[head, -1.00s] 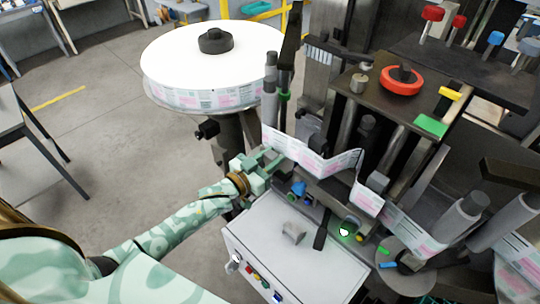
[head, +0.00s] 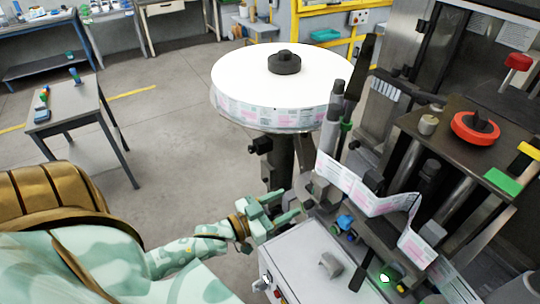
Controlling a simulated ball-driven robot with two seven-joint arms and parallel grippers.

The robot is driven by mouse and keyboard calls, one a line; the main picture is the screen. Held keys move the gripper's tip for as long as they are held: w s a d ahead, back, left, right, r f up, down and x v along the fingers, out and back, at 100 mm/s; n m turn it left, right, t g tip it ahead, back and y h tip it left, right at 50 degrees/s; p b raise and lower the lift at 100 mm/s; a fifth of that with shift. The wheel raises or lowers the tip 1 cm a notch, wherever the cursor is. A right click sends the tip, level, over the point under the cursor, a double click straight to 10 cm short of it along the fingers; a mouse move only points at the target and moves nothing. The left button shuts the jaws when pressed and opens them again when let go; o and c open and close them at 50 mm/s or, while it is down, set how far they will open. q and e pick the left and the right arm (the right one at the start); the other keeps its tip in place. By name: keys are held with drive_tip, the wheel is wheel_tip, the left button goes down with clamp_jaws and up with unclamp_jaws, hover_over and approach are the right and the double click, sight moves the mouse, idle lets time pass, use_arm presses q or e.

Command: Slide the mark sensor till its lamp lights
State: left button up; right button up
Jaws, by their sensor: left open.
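My left gripper (head: 285,205) is open and empty, its fingers pointing right toward the labeller. It is at the left end of the machine, just above and behind the white cabinet, and apart from the blue part. A small blue part (head: 345,221), possibly the mark sensor, sits below the label web (head: 365,198); I cannot tell for certain which part is the sensor. A green light (head: 385,278) glows at the machine's lower front; I cannot tell whether it is the sensor's lamp. My right gripper is not in view.
A large white label reel (head: 240,75) stands behind the gripper. A white cabinet (head: 305,262) with a grey knob (head: 331,264) lies in front. An orange-red ring (head: 475,128) sits on the upper plate. The floor to the left is open, with a grey table (head: 72,110) beyond.

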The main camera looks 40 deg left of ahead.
use_arm(q)
drive_tip(key=v, duration=0.4)
drive_tip(key=shift+w, duration=0.1)
idle(0.6)
